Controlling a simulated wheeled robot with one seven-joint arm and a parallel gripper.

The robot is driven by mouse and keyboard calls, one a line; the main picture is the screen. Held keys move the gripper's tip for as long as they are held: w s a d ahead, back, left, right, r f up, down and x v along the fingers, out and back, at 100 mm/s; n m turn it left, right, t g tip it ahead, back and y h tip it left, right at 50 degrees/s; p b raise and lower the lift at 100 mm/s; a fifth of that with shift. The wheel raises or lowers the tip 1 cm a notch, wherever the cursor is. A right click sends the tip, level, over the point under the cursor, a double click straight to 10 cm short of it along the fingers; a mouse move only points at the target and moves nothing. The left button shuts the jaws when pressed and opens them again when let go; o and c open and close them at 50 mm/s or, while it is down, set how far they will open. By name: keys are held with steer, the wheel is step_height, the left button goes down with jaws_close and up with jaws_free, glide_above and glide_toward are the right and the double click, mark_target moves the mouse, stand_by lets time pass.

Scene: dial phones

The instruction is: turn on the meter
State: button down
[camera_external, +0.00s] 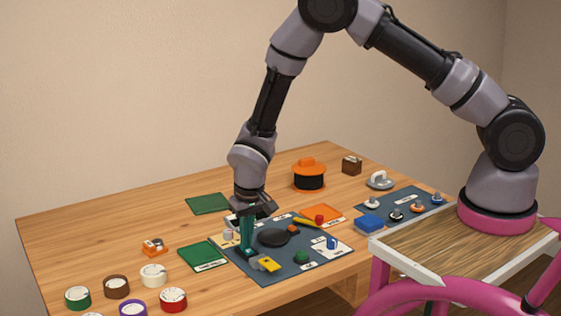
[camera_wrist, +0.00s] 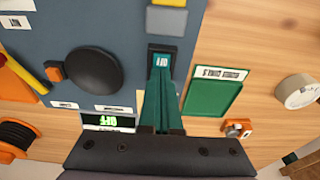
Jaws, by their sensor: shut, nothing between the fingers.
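In the wrist view a small display (camera_wrist: 107,121) on the blue-grey panel (camera_wrist: 115,22) shows green text that reads OFF, seen turned over. I take it to be the meter's readout. My gripper (camera_wrist: 160,74) has its teal fingers together, with nothing between them. Its fingertips are at a small black block with a white label (camera_wrist: 163,57) at the panel's edge; I cannot tell whether they touch it. In the external view my gripper (camera_external: 248,254) points straight down at the panel's left part, and its fingers hide what is directly behind them.
A round black disc (camera_wrist: 94,70) with an orange piece (camera_wrist: 55,72) sits on the panel. A green tray (camera_wrist: 213,98) and an orange item (camera_wrist: 237,129) lie beside it. The back left table is mostly clear.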

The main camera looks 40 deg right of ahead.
steer(key=shift+s, duration=0.55)
step_height(320, 180, up, 14)
steer(key=s, duration=0.2)
steer(key=shift+s+f, duration=0.15)
steer(key=shift+s, duration=0.15)
steer(key=shift+w, duration=0.75)
